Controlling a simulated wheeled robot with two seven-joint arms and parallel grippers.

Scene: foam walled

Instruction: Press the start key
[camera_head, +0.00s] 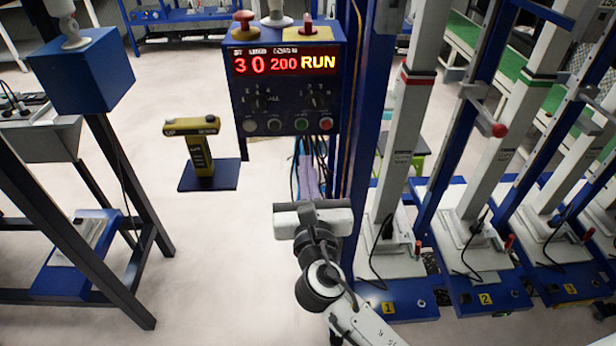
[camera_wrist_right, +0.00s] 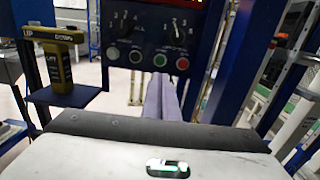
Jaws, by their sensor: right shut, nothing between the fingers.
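The blue control box (camera_head: 285,85) stands at the top middle of the head view. Its lit display (camera_head: 285,62) reads 30, 200 and RUN. A row along its lower edge holds a green button (camera_head: 301,124), a red button (camera_head: 325,123) and paler ones. Their labels are too small to read, so I cannot tell which is marked start. My right gripper (camera_head: 308,175) is below the box, its pale purple fingers shut and empty. My left gripper is not in view.
A yellow UP/DOWN post (camera_head: 198,150) stands on a blue plate (camera_head: 210,178) left of the box. A blue column (camera_head: 362,110) rises close on the right, with cables (camera_head: 298,165) hanging below the box. Numbered test stands fill the right side. Open floor lies at lower left-centre.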

